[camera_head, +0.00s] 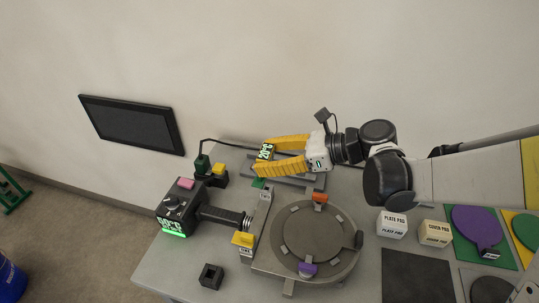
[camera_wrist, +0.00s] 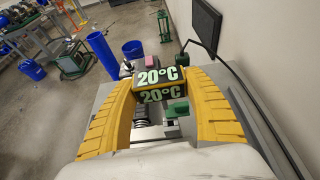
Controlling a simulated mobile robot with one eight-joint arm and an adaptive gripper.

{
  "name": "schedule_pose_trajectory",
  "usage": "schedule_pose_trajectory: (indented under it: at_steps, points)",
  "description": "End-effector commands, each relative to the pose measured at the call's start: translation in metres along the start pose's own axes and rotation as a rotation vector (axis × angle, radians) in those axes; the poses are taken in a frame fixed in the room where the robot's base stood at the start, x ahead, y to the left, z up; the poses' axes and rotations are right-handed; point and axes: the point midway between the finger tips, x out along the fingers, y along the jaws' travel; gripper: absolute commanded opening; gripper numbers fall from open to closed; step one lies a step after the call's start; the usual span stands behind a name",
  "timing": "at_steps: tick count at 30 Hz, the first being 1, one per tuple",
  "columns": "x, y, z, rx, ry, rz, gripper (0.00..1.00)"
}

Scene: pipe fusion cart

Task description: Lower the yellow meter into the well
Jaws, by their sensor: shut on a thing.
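The yellow meter (camera_head: 265,152) is a small box with a dark face reading 20°C. My gripper (camera_head: 274,154) has its yellow fingers closed on the meter's two sides, over the grey rail fixture at the back of the table. The meter also shows between the fingertips in the wrist view (camera_wrist: 158,85), and it hides part of what is beneath. A small black open-topped square holder (camera_head: 211,277) stands at the table's front left, well away from the meter. I cannot tell for certain whether this is the well.
A dark heater box (camera_head: 175,207) with a green-lit display stands at the left. A black block with a green plug and cable (camera_head: 203,164) sits behind it. A round grey plate (camera_head: 320,242) takes the middle. A screen (camera_head: 132,124) hangs on the wall.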

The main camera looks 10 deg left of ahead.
Motion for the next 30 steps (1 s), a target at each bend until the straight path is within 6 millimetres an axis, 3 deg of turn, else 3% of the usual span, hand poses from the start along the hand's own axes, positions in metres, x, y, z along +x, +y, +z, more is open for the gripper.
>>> schedule_pose_trajectory:
  at_steps: [11,30]
  points:
    - [0.000,0.000,-0.003,0.000,-0.001,-0.001,0.27]
    - [0.011,0.000,-0.028,0.001,-0.001,-0.002,0.27]
